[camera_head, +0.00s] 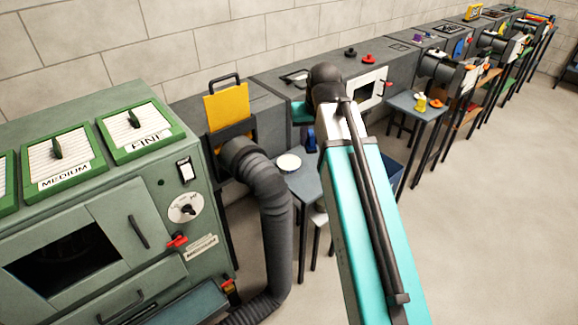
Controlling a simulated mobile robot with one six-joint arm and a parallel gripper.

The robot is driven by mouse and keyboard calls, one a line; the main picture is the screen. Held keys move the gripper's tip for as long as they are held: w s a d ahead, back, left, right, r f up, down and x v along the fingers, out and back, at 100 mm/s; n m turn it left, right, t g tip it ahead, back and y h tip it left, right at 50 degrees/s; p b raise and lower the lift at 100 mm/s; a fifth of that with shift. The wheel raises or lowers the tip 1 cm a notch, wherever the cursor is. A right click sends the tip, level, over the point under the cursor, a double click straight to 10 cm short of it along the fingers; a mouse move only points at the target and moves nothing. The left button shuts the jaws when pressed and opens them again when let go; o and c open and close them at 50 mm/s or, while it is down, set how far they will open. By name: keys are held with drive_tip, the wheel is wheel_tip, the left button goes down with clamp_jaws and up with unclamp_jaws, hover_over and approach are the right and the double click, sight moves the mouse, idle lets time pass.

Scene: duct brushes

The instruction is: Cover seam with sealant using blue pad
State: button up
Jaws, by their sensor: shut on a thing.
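My teal arm reaches forward from the bottom right toward the grey duct units, and its dark joint is near the top middle. My gripper is hidden beyond this arm, so its jaws and anything in them do not show. A small blue object (311,138), possibly the blue pad, shows just left of my arm above a small table (303,185). I cannot tell whether it stands there or is held. A round whitish dish (289,162) sits on that table; its contents are too small to tell, and it may hold the sealant. I cannot make out the seam.
A green machine (130,215) with labelled filter panels fills the left. A black hose (272,200) bends down to the floor beside it. A yellow plate (227,106) stands upright behind the hose. More units and small tables recede right. The floor at right is clear.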

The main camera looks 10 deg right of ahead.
sight(309, 151)
drive_tip(key=shift+s, duration=0.1)
idle(0.4)
drive_tip(key=shift+s+a, duration=0.2)
drive_tip(key=shift+s, duration=0.7)
drive_tip(key=shift+s+a, duration=0.15)
drive_tip(key=shift+s, duration=0.75)
drive_tip(key=shift+a, duration=0.15)
